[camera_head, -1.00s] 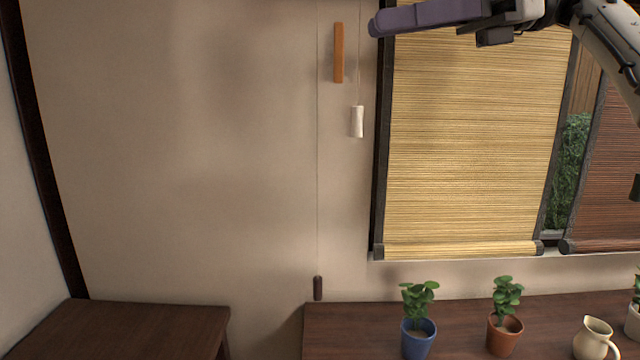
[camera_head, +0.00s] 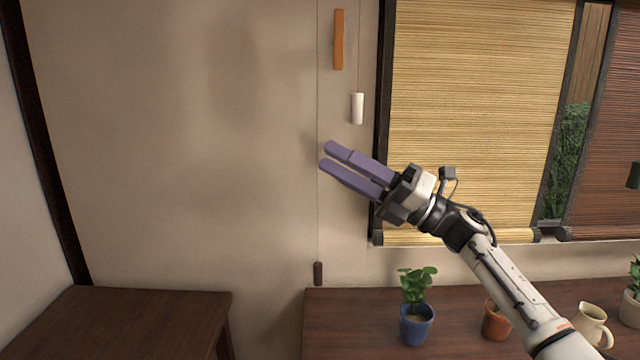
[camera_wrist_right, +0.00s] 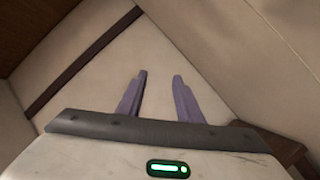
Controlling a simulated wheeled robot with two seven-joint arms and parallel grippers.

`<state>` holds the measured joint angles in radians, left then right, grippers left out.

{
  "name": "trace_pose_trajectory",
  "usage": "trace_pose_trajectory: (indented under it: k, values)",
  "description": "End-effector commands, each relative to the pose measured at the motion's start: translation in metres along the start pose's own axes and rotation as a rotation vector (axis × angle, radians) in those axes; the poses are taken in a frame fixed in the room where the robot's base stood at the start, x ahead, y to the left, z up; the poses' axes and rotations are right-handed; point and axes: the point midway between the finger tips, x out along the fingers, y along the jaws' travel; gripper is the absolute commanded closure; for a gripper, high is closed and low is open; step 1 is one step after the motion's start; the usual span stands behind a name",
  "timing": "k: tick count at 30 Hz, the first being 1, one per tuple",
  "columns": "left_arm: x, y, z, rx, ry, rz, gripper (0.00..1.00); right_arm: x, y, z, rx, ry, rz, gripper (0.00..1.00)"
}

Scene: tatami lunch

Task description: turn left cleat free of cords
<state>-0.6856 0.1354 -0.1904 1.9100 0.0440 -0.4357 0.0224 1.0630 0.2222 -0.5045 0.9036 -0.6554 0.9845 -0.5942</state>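The cleat (camera_head: 338,40) is an upright orange-brown wooden bar on the wall, left of the window. A white cylindrical pull (camera_head: 357,108) hangs on a thin cord just right of and below it. Another thin cord runs down left of the cleat to a dark brown pull (camera_head: 318,273) near the table. I see no cord wrapped around the cleat. My right gripper (camera_head: 325,155) has purple fingers, apart and empty, below the cleat and in front of the wall. The gap between them shows in the right wrist view (camera_wrist_right: 160,76). My left gripper is out of view.
A tan blind (camera_head: 480,110) and a darker brown blind (camera_head: 610,130) cover the windows. A long table (camera_head: 350,325) below carries a blue pot (camera_head: 416,325), a terracotta pot (camera_head: 494,322) and a cream jug (camera_head: 592,325). A smaller table (camera_head: 140,315) stands left. The wall between is clear.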

Motion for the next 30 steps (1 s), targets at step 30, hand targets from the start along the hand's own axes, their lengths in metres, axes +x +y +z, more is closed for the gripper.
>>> trace_pose_trajectory:
  k: [30]
  values:
    - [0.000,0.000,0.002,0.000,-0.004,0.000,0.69,-0.406,-0.185,-0.424,1.734,-1.587,-0.456,0.67]
